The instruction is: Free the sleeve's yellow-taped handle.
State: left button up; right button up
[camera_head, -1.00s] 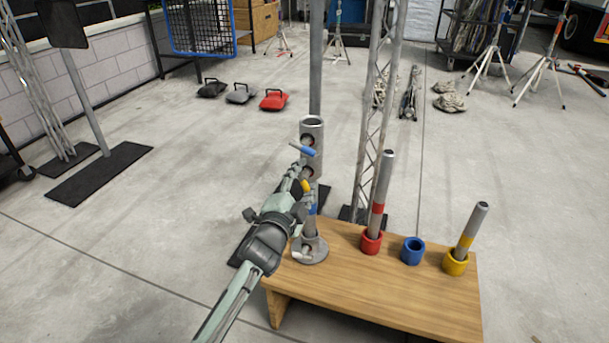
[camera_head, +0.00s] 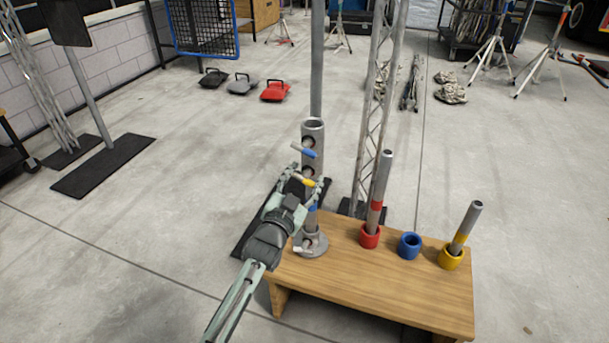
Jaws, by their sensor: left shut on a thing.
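The sleeve (camera_head: 313,133) is an upright grey metal tube with holes in its side, at the left end of a wooden bench. A blue-taped handle (camera_head: 306,151) sticks out of its upper part. The yellow-taped handle (camera_head: 307,183) is lower, at the sleeve's side, and my gripper hides part of it. My left gripper (camera_head: 305,185) reaches up from the lower left and is shut on the yellow-taped handle. I cannot tell how deep the handle sits in the sleeve. My right gripper is out of view.
The wooden bench (camera_head: 360,278) carries red (camera_head: 369,237), blue (camera_head: 410,245) and yellow (camera_head: 450,257) cups; the red and yellow ones hold tilted, banded tubes. A lattice truss (camera_head: 373,130) stands behind. Open floor lies to the left.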

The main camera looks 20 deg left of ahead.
pick_arm(q)
jog(key=shift+r, duration=0.15)
dwell(0.3)
jog(key=o, duration=1.2)
jog(key=shift+c, duration=0.2)
jog(key=s, duration=1.2)
jog(key=shift+a, duration=0.25)
